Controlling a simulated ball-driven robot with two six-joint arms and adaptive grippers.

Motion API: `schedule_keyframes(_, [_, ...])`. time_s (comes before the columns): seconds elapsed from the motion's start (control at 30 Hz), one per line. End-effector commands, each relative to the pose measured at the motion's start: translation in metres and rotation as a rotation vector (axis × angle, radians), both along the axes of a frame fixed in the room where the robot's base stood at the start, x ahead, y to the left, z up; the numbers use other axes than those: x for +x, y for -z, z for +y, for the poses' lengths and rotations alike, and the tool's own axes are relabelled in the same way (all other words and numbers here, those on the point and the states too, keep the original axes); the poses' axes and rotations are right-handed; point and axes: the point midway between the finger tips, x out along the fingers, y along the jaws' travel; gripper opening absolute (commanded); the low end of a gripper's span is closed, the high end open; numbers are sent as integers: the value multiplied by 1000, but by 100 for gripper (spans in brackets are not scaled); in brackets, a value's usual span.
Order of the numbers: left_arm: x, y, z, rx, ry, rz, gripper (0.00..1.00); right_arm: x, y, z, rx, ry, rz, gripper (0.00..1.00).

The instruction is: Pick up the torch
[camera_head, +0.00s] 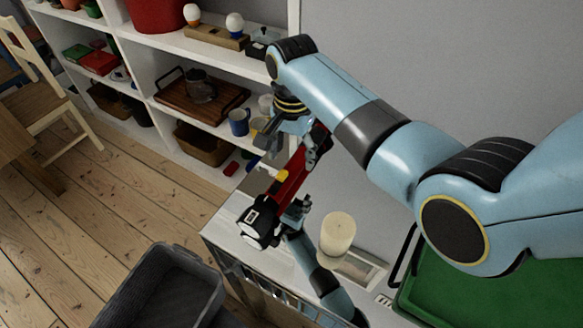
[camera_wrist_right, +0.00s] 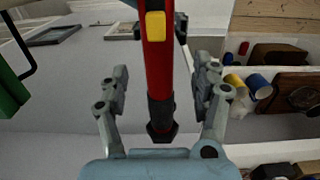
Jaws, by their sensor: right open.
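The torch (camera_head: 290,178) is red with a black head and a yellow switch. It slants over the white cabinet top, head toward the lower left. In the right wrist view the torch (camera_wrist_right: 157,60) runs down between my fingers, its black tail end nearest the palm. My right gripper (camera_head: 292,142) is open around the tail end; its fingers (camera_wrist_right: 160,95) stand apart from the torch on both sides. My left gripper (camera_head: 292,214) comes up from below and appears shut on the torch near its head. Its contact is partly hidden by the torch.
A cream candle (camera_head: 337,236) stands on the white cabinet (camera_head: 228,222) close to my left gripper. A green tray (camera_head: 470,290) is at the right. A dark crate (camera_head: 160,290) is on the floor. A white shelf (camera_head: 160,105) with several items stands behind.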

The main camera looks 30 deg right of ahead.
Motion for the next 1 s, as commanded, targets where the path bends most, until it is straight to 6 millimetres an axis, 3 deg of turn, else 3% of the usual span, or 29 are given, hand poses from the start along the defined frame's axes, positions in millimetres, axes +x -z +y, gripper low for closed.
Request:
schedule_keyframes(0.33, [30, 0, -6, -8, 0, -46, 40, -4, 47, 4, 0, 0, 2, 65])
schedule_keyframes(0.63, [25, 1, -8, -9, -1, -38, 40, -4, 52, 4, 0, 0, 0, 65])
schedule_keyframes(1.0, [17, 2, -8, -9, -1, -25, 40, -4, 52, 4, 0, 0, 0, 18])
